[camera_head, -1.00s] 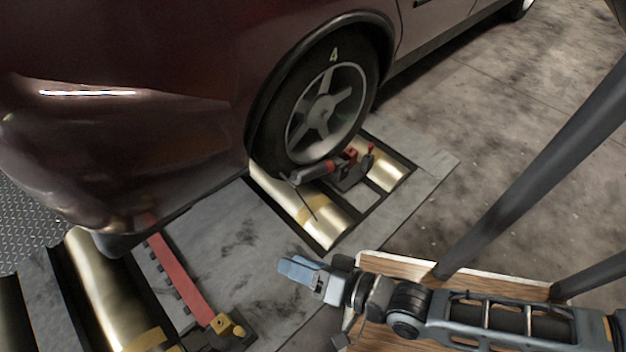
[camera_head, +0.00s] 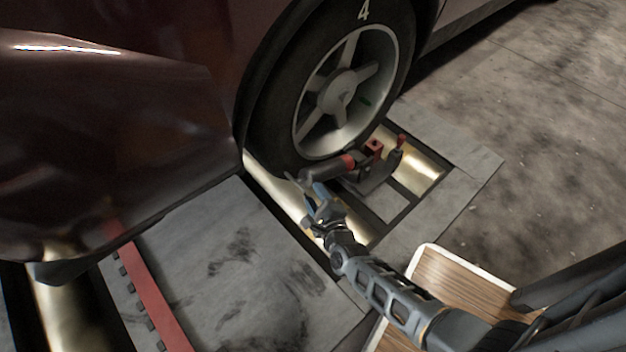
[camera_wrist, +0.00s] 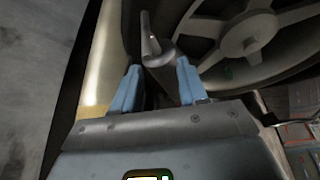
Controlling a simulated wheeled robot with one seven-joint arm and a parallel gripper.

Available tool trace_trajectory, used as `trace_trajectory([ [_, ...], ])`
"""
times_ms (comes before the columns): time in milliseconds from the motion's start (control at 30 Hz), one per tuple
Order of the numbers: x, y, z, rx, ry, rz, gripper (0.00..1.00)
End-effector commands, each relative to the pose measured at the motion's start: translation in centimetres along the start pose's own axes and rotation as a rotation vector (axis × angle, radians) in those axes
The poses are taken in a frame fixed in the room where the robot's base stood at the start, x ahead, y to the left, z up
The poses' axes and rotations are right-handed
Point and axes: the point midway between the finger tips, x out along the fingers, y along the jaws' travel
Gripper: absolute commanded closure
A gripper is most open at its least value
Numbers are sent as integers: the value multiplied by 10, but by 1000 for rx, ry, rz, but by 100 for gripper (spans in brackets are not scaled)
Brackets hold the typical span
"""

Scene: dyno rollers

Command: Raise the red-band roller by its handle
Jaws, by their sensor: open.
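The red-band roller (camera_head: 329,169) is a dark cylinder with a red band, lying low against the front of the car tyre (camera_head: 270,122). A thin handle (camera_head: 291,179) sticks out at its left end. My gripper (camera_head: 315,192) is open, just below the roller's left end in the head view. In the wrist view my gripper (camera_wrist: 158,84) has its two blue fingers apart, with the grey end of the roller (camera_wrist: 158,58) and its upright handle (camera_wrist: 149,32) ahead and between them. I cannot tell whether the fingers touch the roller.
A red-topped bracket (camera_head: 374,148) holds the roller's right side. Shiny floor rollers (camera_head: 275,190) lie in a pit below. A red rail (camera_head: 150,290) and grey plate (camera_head: 235,255) are at left. A wooden board (camera_head: 455,285) is at lower right. The car body overhangs the left.

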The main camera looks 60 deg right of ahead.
Motion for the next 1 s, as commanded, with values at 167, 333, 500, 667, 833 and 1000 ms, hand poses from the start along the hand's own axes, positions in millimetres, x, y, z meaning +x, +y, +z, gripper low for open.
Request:
trace_trajectory([
  [167, 28, 0, -1, -2, -1, -4, 57],
  [333, 53, 0, 0, -3, -2, -3, 57],
  [500, 68, -2, 1, -4, -4, -2, 57],
  [667, 72, -2, 2, -4, -5, 0, 57],
  [833, 71, -2, 0, -4, -1, -1, 57],
  [1000, 70, -2, -3, -3, 4, -2, 65],
])
